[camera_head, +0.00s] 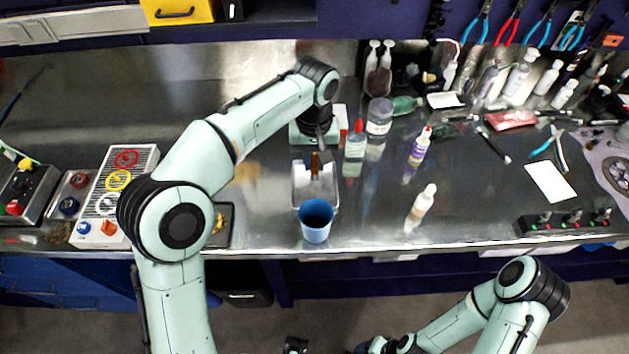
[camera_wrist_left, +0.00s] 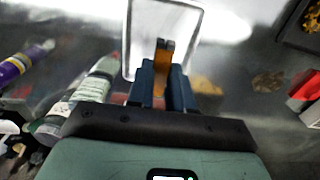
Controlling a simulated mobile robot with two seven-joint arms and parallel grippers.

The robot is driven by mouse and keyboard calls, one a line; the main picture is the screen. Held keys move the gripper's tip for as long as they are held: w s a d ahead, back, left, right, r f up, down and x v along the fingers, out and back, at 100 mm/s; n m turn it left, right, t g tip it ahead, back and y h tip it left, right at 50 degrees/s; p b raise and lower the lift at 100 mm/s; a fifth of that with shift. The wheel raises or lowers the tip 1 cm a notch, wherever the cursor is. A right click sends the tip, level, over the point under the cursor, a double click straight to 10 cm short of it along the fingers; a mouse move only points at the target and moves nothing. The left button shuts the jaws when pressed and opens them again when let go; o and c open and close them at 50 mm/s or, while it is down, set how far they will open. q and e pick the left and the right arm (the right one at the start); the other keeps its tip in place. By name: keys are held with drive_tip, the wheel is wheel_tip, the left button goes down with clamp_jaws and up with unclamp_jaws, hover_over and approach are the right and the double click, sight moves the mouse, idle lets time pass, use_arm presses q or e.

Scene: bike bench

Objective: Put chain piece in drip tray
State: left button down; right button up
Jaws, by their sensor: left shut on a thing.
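My left gripper (camera_head: 316,154) is shut on an orange-brown piece (camera_head: 315,166), which I take to be the chain piece. In the left wrist view the piece (camera_wrist_left: 162,68) stands up between the dark blue fingers (camera_wrist_left: 161,85), its tip grey. The pale drip tray (camera_head: 329,197) lies on the bench under and in front of the gripper. Its rim (camera_wrist_left: 200,25) shows past the fingertips in the wrist view. The piece overlaps the tray in both views; I cannot tell whether it touches it. My right arm is at the lower right, its gripper not clearly visible.
A blue cup (camera_head: 316,221) stands just in front of the tray. A red-capped bottle (camera_head: 354,148) and a clear jar (camera_head: 379,117) stand close to its right. A dark tray with a yellow item (camera_head: 222,222) lies to the left. The bench is bare at the back left.

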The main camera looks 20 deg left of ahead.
sight(314, 186)
use_arm(q)
drive_tip(key=shift+f+b, duration=0.55)
drive_tip(key=shift+f, duration=2.9)
use_arm(e)
drive_tip(key=shift+s+f, duration=0.25)
drive_tip(key=shift+f, duration=0.45)
use_arm(q)
drive_tip(key=shift+w+f, duration=0.1)
use_arm(e)
drive_tip(key=shift+f, duration=0.1)
use_arm(q)
drive_tip(key=c, duration=1)
unclamp_jaws()
wheel_tip(314, 186, up, 12)
drive_tip(key=p, duration=0.2)
drive_tip(key=shift+f+p, duration=0.1)
drive_tip(key=shift+p, duration=0.2)
drive_tip(key=shift+r, duration=0.25)
use_arm(e)
drive_tip(key=r, duration=0.1)
drive_tip(key=w+r, duration=0.1)
drive_tip(key=r, duration=0.1)
drive_tip(key=shift+w+r, duration=0.15)
drive_tip(key=shift+w, duration=0.15)
